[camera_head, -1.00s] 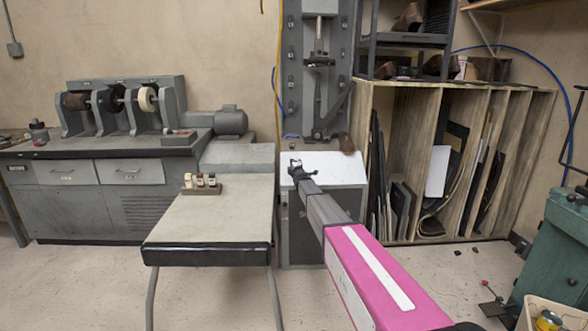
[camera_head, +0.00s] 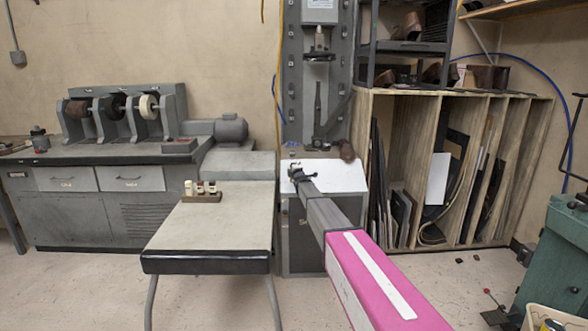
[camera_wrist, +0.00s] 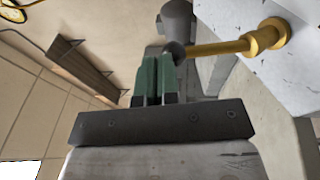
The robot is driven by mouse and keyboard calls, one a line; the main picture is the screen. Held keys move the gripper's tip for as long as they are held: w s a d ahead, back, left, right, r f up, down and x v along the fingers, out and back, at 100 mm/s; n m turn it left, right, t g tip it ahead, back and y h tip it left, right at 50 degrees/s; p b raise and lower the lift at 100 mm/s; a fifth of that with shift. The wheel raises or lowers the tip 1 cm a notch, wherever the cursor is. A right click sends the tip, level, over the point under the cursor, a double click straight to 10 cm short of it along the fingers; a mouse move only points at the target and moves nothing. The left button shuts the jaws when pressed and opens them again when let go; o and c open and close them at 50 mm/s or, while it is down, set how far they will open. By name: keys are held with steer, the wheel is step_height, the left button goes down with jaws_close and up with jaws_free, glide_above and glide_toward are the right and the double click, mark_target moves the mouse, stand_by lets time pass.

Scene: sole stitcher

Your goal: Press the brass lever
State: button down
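The brass lever (camera_wrist: 222,48) shows in the wrist view as a golden rod with a thick collar at its right end, set against a white speckled surface. Its dark round knob (camera_wrist: 176,52) is at the left end. My gripper (camera_wrist: 156,62) has green fingers close together with nothing visible between them. The fingertips are right beside the knob; I cannot tell whether they touch it. In the head view my gripper (camera_head: 294,170) is in front of the white sloped panel (camera_head: 335,174) of the tall grey machine (camera_head: 292,75). The lever cannot be made out there.
A small table (camera_head: 210,235) with little bottles on a tray (camera_head: 202,198) stands left of the machine. A wooden rack (camera_head: 412,105) of sheets stands to the right. A grinder bench (camera_head: 90,210) is at the far left. Open floor lies in front.

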steer(key=shift+w+r, duration=0.15)
steer(key=shift+w, duration=0.15)
steer(key=s+d+r, duration=0.1)
steer(key=s, duration=0.6)
steer(key=s+d+r, duration=0.1)
steer(key=s, duration=0.6)
steer(key=shift+d+r, duration=0.3)
steer(key=s+d+f+m+g+h, duration=0.2)
steer(key=s+d+f+m+g, duration=0.15)
steer(key=s+f, duration=0.4)
steer(key=s+d+f+m+g+h, duration=0.1)
steer(key=s+d+f+m+g, duration=0.3)
steer(key=s, duration=0.6)
steer(key=s+d+f+m+g+h, duration=0.1)
steer(key=s+f+m+g+h, duration=0.15)
steer(key=s+f+m, duration=0.4)
steer(key=s+f+m+g, duration=0.2)
steer(key=s+g, duration=0.1)
steer(key=s, duration=0.6)
steer(key=s+d+f+m+g+y, duration=0.1)
steer(key=s+m+g, duration=0.1)
steer(key=s, duration=0.8)
steer(key=s+f+m+g, duration=0.2)
steer(key=s+g, duration=0.2)
steer(key=s, duration=0.5)
steer(key=shift+s+d+f+m+y, duration=0.3)
steer(key=shift+d+f+y, duration=0.05)
